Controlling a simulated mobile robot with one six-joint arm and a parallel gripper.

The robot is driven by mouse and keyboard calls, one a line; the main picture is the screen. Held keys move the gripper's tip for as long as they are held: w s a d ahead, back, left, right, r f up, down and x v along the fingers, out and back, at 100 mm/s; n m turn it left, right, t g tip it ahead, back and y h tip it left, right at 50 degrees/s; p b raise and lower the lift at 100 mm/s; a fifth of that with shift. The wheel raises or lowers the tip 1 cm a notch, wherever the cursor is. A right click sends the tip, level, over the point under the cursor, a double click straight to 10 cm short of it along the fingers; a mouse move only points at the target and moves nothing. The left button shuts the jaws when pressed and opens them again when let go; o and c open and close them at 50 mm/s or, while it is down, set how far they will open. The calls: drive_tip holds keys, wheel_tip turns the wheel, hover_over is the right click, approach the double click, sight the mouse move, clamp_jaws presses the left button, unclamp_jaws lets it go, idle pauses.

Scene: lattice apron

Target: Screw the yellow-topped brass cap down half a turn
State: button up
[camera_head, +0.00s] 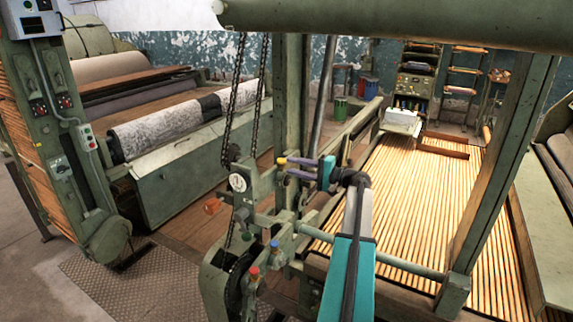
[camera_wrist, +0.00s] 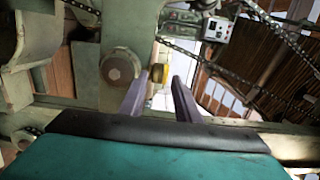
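The yellow-topped brass cap (camera_wrist: 159,73) shows in the wrist view between the far ends of my two purple fingers, nearer the left one. A gap shows between it and the right finger. In the head view its yellow top (camera_head: 282,161) shows at the tip of my gripper (camera_head: 287,167), by the green machine frame. My gripper (camera_wrist: 160,77) is open, its fingers apart on either side of the cap. I cannot tell whether the left finger touches it. The cap's threads and seat are hidden.
Red (camera_head: 254,272), blue (camera_head: 275,244) and green (camera_head: 247,236) topped caps stand lower on the frame. A round gauge (camera_head: 238,183) and hanging chains (camera_head: 232,110) are close on the left. An orange mug (camera_head: 212,206) sits behind. The slatted apron (camera_head: 430,200) lies right.

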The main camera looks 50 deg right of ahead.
sight(282, 163)
drive_tip(key=shift+p+x, duration=0.35)
drive_tip(key=shift+x, duration=1.05)
drive_tip(key=shift+s, duration=0.1)
